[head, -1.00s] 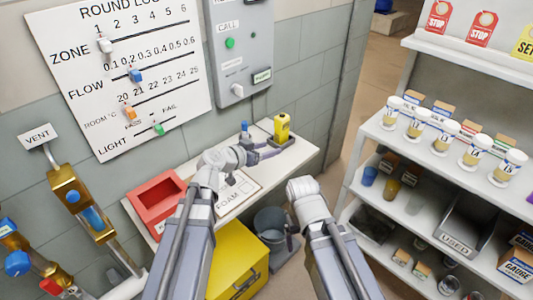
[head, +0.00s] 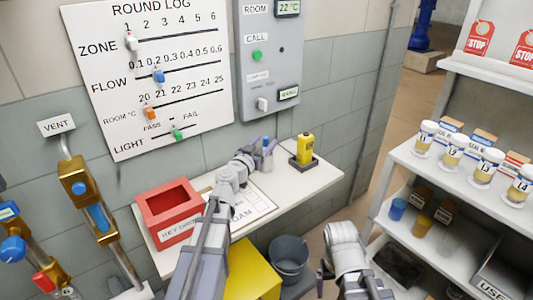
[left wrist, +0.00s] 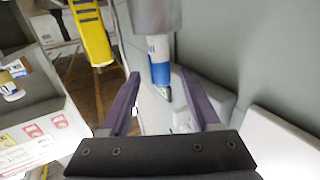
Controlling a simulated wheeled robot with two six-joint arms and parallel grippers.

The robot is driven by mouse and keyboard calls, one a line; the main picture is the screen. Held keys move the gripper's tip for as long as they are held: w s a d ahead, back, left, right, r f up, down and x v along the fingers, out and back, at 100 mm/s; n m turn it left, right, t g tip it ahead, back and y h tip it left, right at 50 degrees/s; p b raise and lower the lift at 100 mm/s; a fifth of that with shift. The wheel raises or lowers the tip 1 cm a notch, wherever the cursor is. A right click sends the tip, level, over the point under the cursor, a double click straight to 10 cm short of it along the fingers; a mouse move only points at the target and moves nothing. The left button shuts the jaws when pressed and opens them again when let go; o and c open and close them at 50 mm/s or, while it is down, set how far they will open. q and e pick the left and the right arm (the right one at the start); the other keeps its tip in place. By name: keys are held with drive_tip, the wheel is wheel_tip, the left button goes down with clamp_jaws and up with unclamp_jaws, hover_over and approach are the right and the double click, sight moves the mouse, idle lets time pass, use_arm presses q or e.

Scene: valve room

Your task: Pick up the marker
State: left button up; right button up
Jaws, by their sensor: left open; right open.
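The marker (head: 267,146) is blue and white and stands on the white wall shelf at the far side of my left gripper. In the left wrist view the marker (left wrist: 159,62) comes out of a grey cylindrical holder (left wrist: 156,16), and its tip lies between the two purple fingers. My left gripper (head: 262,151) is open around the marker's line; it also shows in the left wrist view (left wrist: 165,95), with a gap on each side of the marker. I cannot tell how deep the marker sits between the fingers. My right gripper is not clearly visible; only my right arm shows.
On the shelf (head: 312,182) are a red box (head: 168,210), a clipboard sheet (head: 250,203) and a yellow device (head: 304,148) right of the marker. Below are a yellow cabinet (head: 255,272) and a grey bucket (head: 289,257). A rack with jars (head: 425,137) stands at right.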

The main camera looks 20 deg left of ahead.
use_arm(q)
drive_tip(key=w, duration=0.5)
drive_tip(key=shift+d, duration=0.35)
clamp_jaws()
idle(0.3)
